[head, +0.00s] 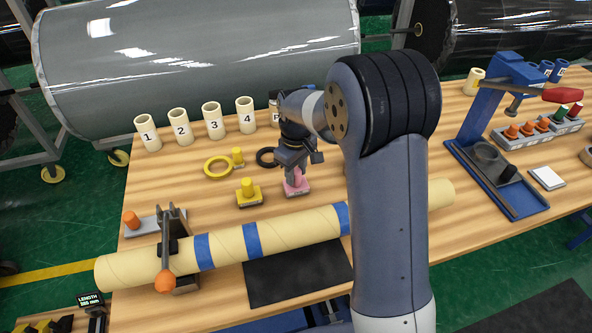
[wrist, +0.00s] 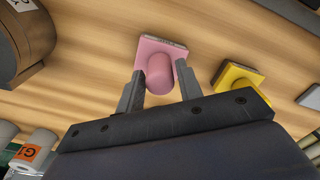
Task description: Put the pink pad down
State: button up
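The pink pad (head: 296,188) is a small square block with a pink top, a grey base and a rounded pink knob. It is on or just above the wooden table, right of the yellow pad (head: 249,195); I cannot tell if there is a gap below it. My gripper (head: 298,170) points down over it. In the wrist view, the fingers of my gripper (wrist: 161,75) stand on either side of the knob of the pink pad (wrist: 160,58), closed in on it. The yellow pad (wrist: 238,80) lies to its right there.
A black ring (head: 266,157) lies behind the pink pad, with a yellow ring (head: 218,167) further left. Numbered cups (head: 213,121) stand at the back. A long cardboard tube (head: 290,229) with blue bands lies in front, by a dark mat (head: 297,274). A blue press (head: 485,110) stands at right.

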jog(key=shift+o, duration=1.3)
jog(key=shift+r, duration=0.1)
notch_tip(320, 180, up, 12)
notch_tip(320, 180, down, 12)
jog(key=shift+f, duration=0.2)
jog(key=shift+r, duration=2.1)
